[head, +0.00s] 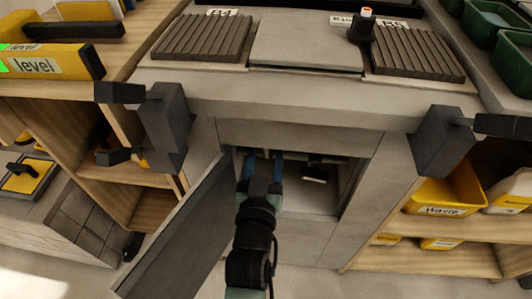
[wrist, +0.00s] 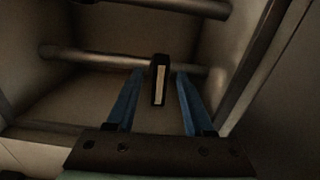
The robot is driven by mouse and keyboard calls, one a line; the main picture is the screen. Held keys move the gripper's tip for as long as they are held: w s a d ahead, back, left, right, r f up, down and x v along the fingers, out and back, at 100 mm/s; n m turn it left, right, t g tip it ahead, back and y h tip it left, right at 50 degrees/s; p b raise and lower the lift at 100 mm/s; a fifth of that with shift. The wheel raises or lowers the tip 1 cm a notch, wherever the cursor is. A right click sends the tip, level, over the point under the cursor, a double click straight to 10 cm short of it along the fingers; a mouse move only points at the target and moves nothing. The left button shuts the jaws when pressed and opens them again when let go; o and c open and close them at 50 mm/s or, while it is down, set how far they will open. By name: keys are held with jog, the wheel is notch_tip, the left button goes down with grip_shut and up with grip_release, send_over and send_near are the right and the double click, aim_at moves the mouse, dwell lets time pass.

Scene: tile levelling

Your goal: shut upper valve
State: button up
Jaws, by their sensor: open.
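My gripper (head: 263,160) reaches into the open cabinet (head: 300,133) under the worktop in the head view. In the wrist view, the open blue fingers of my gripper (wrist: 160,74) stand on either side of a dark valve handle (wrist: 160,88) with a pale strip. Gaps show between the handle and both fingers. The handle sits on a horizontal pipe (wrist: 95,56). A second pipe (wrist: 170,5) crosses the top of the wrist view. In the head view, a dark fitting with a pale part (head: 315,176) shows right of my gripper. I cannot tell which valve is the upper one.
The cabinet door (head: 180,235) stands swung open to the left of my arm. The cabinet's side wall (wrist: 258,70) is close on the right in the wrist view. Dark brackets (head: 168,125) (head: 442,138) flank the cabinet. A yellow waste bin (head: 440,197) is on the right shelf.

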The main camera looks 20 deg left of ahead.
jog(key=shift+s, duration=0.1)
jog(key=p+v, duration=0.4)
jog(key=v, duration=0.8)
jog(key=shift+s, duration=0.4)
jog(key=shift+d, duration=0.1)
